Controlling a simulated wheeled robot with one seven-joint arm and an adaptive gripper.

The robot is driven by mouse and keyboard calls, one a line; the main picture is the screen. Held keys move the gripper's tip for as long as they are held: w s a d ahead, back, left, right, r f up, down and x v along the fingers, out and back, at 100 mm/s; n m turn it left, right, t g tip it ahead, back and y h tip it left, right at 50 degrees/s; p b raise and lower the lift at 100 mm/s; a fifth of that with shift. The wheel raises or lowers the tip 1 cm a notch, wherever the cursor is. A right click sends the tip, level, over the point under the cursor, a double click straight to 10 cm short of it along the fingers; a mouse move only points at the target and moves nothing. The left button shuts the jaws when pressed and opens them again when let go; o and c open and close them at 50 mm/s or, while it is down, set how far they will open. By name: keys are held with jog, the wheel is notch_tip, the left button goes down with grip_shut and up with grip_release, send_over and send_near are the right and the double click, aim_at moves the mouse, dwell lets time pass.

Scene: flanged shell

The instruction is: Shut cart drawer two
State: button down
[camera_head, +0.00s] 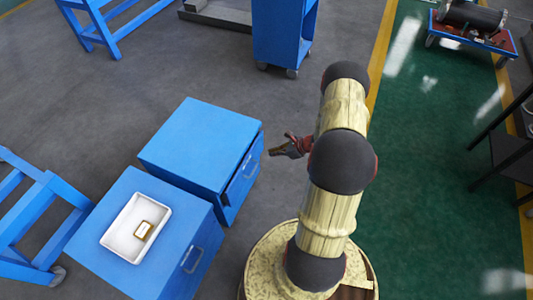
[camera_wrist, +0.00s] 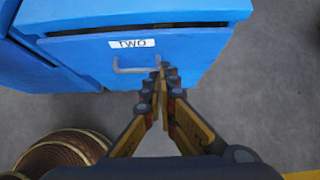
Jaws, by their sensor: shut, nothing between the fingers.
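The blue cart with drawer two (camera_head: 241,180) stands left of my arm in the head view, and the drawer front is slightly out from the cart body. In the wrist view the blue drawer front (camera_wrist: 190,58) carries a white label reading "TWO" (camera_wrist: 131,43) and a grey bar handle (camera_wrist: 125,70). A dark gap shows along the drawer's top edge. My gripper (camera_head: 272,152) is shut and empty, pointing at the drawer front. In the wrist view its fingertips (camera_wrist: 162,70) appear at the right end of the handle; I cannot tell whether they touch.
A second blue cabinet (camera_head: 90,228) stands nearer, with a white tray (camera_head: 118,240) holding a small box (camera_head: 143,230). A blue trolley (camera_head: 283,35) stands at the back. Grey floor (camera_head: 105,90) is clear behind the carts.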

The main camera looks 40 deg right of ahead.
jog(key=s+f+m, duration=0.1)
jog(key=s+f, duration=0.2)
jog(key=s, duration=0.4)
jog(key=s+a+f+m+y+b, duration=0.1)
jog(key=s+a+f+m, duration=0.1)
jog(key=s+a+f, duration=0.3)
jog(key=n+t+y, duration=0.1)
jog(key=n+t, duration=0.2)
jog(key=t, duration=0.2)
send_near(236, 181)
jog(key=b+x, duration=0.2)
jog(key=f+b+x, duration=0.1)
jog(key=b+x, duration=0.1)
jog(key=x, duration=0.1)
jog(key=shift+w+a, duration=0.2)
jog(key=shift+w, duration=0.3)
